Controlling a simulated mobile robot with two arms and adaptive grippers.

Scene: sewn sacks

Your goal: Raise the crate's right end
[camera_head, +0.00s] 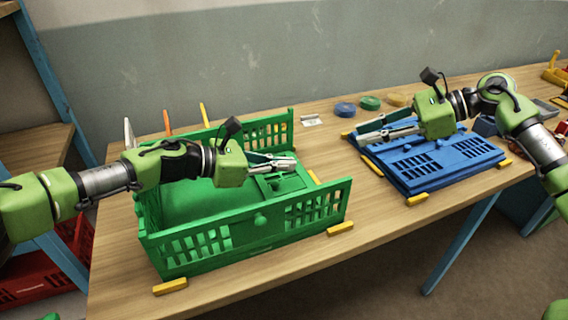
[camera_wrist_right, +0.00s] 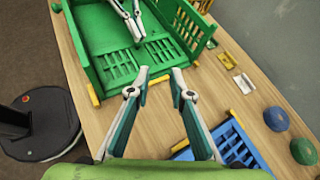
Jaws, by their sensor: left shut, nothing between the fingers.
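The green crate (camera_head: 262,224) stands on the table with its two long walls upright. Its right end panel (camera_head: 288,185) lies folded down flat inside; in the right wrist view this panel (camera_wrist_right: 160,52) shows its slotted grilles. My left gripper (camera_head: 292,163) is shut and empty, over the folded panel inside the crate; whether it touches the panel cannot be told. It also shows at the top of the right wrist view (camera_wrist_right: 133,32). My right gripper (camera_head: 362,132) is open and empty, to the right of the crate; its spread fingers show in the right wrist view (camera_wrist_right: 160,73).
A blue folded crate (camera_head: 440,172) lies flat on the right, below my right gripper. Yellow blocks (camera_head: 341,229) sit around both crates. Blue, green and tan discs (camera_head: 370,102) lie at the back. Bare table (camera_head: 345,182) separates the crates.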

